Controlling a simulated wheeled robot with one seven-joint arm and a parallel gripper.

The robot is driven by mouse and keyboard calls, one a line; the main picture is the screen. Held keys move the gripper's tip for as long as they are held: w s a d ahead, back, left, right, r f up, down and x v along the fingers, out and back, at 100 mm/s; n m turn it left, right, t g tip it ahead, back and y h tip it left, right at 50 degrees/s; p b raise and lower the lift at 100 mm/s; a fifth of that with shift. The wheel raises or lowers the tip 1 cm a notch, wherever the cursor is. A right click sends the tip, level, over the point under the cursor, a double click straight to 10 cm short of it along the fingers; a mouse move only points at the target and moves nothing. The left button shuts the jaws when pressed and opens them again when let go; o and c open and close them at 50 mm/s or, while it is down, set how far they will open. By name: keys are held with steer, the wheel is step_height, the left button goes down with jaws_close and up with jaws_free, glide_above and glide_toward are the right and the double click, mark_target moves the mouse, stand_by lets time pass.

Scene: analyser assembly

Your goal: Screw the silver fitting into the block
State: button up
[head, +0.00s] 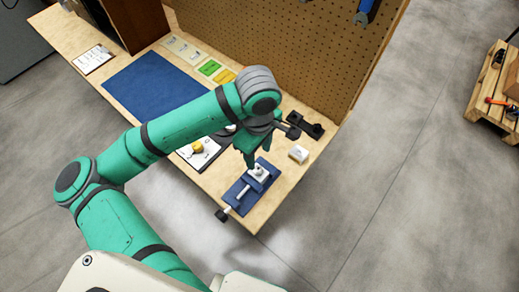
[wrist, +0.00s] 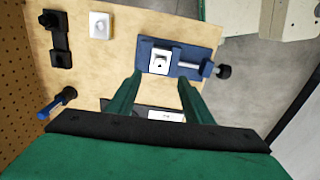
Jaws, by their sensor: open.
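A blue vise (head: 238,195) stands near the front corner of the bench, and it also shows in the wrist view (wrist: 205,53). A white block (wrist: 160,66) sits in its jaws. A small silvery piece (head: 259,169), which looks like the fitting, shows on top of the block; whether it is seated in a hole is too small to tell. My gripper (head: 256,162) is open above the block, fingers pointing down. In the wrist view its two green fingers (wrist: 160,82) are apart, with the block just beyond their tips and nothing visible between them.
A second white block (head: 298,154) and a black holder (head: 305,125) lie beside the vise. The vise's screw handle (wrist: 223,71) sticks out past the bench edge. A yellow-knobbed panel (head: 198,146) is under my arm. A blue mat (head: 155,92) and pegboard (head: 300,45) lie farther back.

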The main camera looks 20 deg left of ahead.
mark_target(259, 168)
step_height(259, 168, down, 10)
steer(key=shift+r, duration=0.1)
stand_by(0.4)
steer(key=c, duration=1.1)
steer(key=shift+m, duration=2)
steer(key=m, duration=0.4)
steer(key=m, duration=0.4)
